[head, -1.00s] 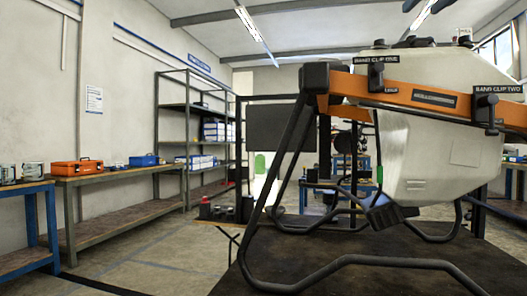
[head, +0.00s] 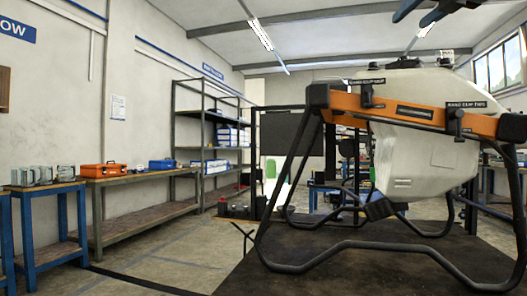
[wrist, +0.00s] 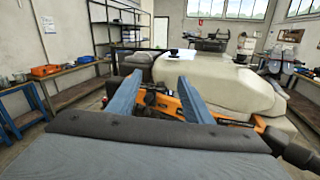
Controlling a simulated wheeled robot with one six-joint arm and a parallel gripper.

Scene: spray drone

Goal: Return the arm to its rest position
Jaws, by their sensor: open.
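My gripper (wrist: 158,77) is open in the wrist view, its two blue-grey fingers apart with nothing held between them. Beyond the fingers is the spray drone with its large cream tank (wrist: 225,80) and orange frame bar (wrist: 238,123). In the head view the drone's tank (head: 415,140) stands at right, above black tube legs (head: 290,180). Two black band clips, labelled one (head: 366,94) and two (head: 455,122), sit along the orange bar (head: 408,111). A dark forked shape at the top edge of the head view may be my gripper; I cannot be sure.
The drone stands on a dark table (head: 330,272). Along the left wall are a workbench (head: 135,190) with an orange toolbox (head: 103,170), and a metal shelf (head: 205,135). Open floor (head: 185,252) lies between the bench and the table.

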